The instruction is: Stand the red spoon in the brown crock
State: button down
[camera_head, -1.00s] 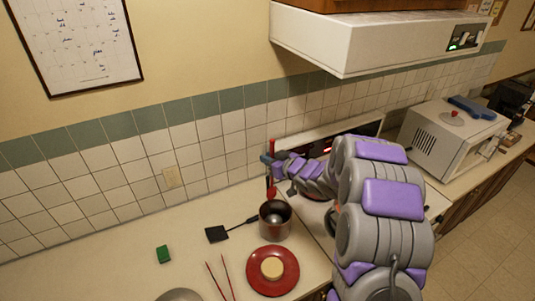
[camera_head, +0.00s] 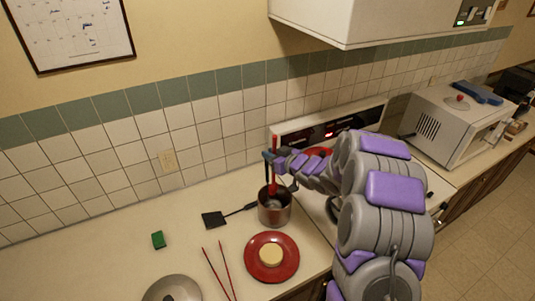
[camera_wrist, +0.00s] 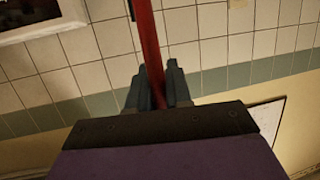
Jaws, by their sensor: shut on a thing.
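The red spoon (camera_head: 275,150) is upright in my gripper (camera_head: 271,158), handle pointing up. In the wrist view its red handle (camera_wrist: 148,40) runs between the two dark fingers of my gripper (camera_wrist: 158,82), which are shut on it. The brown crock (camera_head: 275,214) stands on the counter directly below my gripper. The spoon's lower end overlaps the crock's open mouth and appears to be inside the rim. How deep it reaches, and whether it touches the crock, I cannot tell.
A black spatula (camera_head: 214,218) lies left of the crock, its handle towards it. A red plate (camera_head: 290,265) with a pale round item (camera_head: 271,255) is in front. Red chopsticks (camera_head: 222,270), a green sponge (camera_head: 158,240) and a metal lid or bowl (camera_head: 172,289) lie left. The stove (camera_head: 350,118) is right.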

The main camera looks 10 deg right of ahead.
notch_tip(320, 180, down, 8)
jog(key=b, duration=0.3)
jog(key=shift+r, duration=0.15)
jog(key=c, duration=1.5)
grip_release()
jog(key=o, duration=0.5)
jog(key=shift+d, duration=0.7)
jog(key=shift+o, duration=0.2)
jog(key=shift+s+a, duration=0.1)
jog(key=shift+a, duration=0.05)
jog(key=v, duration=1.7)
